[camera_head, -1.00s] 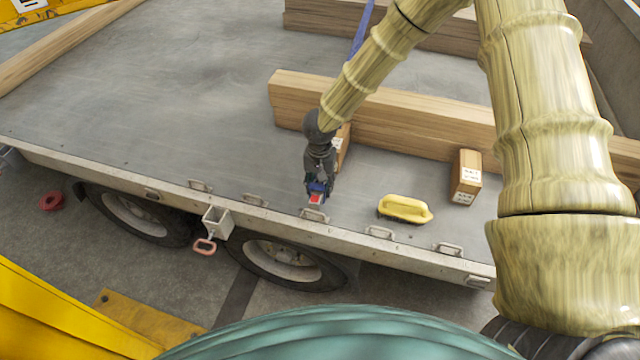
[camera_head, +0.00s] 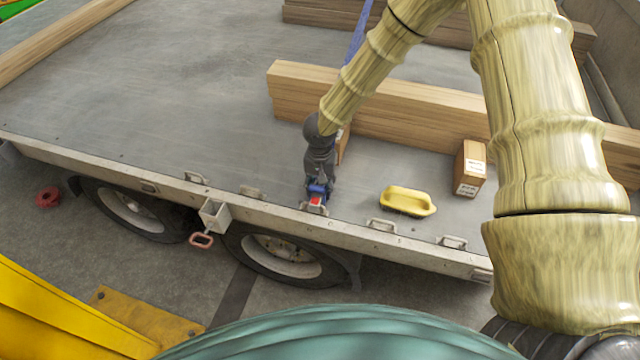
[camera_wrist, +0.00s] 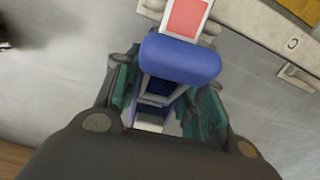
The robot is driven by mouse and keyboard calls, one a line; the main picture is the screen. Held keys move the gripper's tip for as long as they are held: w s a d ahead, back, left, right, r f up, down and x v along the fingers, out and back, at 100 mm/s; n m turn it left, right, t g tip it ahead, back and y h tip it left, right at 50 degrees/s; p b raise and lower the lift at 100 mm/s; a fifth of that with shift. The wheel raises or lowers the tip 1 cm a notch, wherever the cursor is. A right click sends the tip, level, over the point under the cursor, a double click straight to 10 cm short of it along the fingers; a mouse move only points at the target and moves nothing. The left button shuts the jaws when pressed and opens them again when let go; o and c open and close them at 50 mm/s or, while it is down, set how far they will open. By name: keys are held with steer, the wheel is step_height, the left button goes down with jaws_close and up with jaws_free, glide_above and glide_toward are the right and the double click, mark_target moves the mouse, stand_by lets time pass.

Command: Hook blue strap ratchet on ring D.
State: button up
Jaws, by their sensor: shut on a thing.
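The blue strap ratchet (camera_head: 317,190) is in my gripper (camera_head: 319,180), above the near edge of the trailer bed. In the wrist view my gripper (camera_wrist: 165,105) is shut on the ratchet's blue body (camera_wrist: 180,60), and the ratchet's red and white end (camera_wrist: 187,17) points away from the fingers. A metal ring (camera_head: 303,206) on the edge lies right at this end and is partly covered by it; I cannot tell whether they are hooked. Its letter is not visible. The neighbouring ring (camera_wrist: 297,75) has a letter C beside it in the wrist view.
More rings line the edge, including one (camera_head: 381,226) to the right. A yellow-handled tool (camera_head: 408,201) and a small carton (camera_head: 470,168) lie on the bed to the right. Timber beams (camera_head: 400,110) stand behind. The bed at left is clear.

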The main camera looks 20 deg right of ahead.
steer(key=o, duration=1.3)
step_height(320, 180, up, 12)
steer(key=shift+s, duration=0.1)
